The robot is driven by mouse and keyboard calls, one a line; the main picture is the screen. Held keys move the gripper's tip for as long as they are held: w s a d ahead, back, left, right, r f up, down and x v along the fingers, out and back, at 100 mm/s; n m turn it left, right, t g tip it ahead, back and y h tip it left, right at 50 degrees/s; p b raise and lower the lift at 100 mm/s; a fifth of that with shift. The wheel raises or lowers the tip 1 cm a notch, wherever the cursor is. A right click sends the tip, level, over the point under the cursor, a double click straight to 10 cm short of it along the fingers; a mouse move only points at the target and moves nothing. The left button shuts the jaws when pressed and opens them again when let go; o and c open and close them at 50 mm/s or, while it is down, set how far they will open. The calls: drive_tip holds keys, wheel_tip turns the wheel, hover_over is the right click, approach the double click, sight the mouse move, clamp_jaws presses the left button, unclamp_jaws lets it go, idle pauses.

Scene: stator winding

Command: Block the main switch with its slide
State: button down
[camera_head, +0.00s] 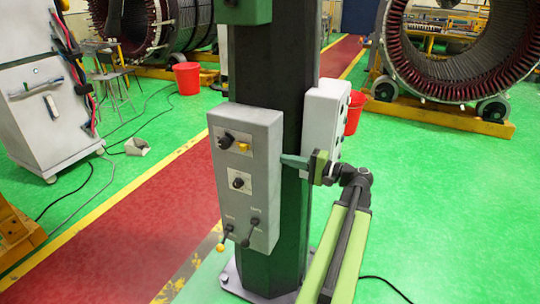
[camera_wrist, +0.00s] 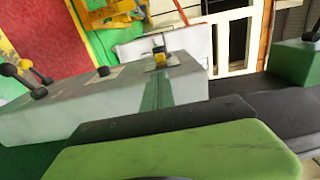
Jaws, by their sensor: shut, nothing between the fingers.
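A grey control box (camera_head: 248,210) is fixed to the dark column. Its top plate carries a black knob (camera_head: 226,141) with a small yellow part (camera_head: 243,147) to its right. The frames do not clearly show which of these is the main switch and which its slide. In the wrist view, the box (camera_wrist: 110,105) lies along the picture, with a yellow and black piece (camera_wrist: 160,57) at its far edge. My gripper (camera_head: 284,159) is shut and empty, its dark green fingers pointing left at the box's right side, below the level of the top knob. Contact cannot be told.
A second black knob (camera_head: 238,183) sits lower on the box, with two levers (camera_head: 228,232) near its bottom. A white box (camera_head: 325,115) is on the column's right side, close above my gripper. Open green floor (camera_head: 440,190) lies to the right.

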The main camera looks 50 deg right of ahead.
sight(245, 148)
drive_tip(key=x, duration=1.3)
drive_tip(key=shift+x, duration=1.15)
drive_tip(key=shift+s+r, duration=0.1)
drive_tip(key=shift+s+d, duration=0.15)
drive_tip(key=shift+s, duration=0.1)
drive_tip(key=v, duration=1.3)
drive_tip(key=shift+s, duration=0.3)
drive_tip(key=shift+s, duration=0.1)
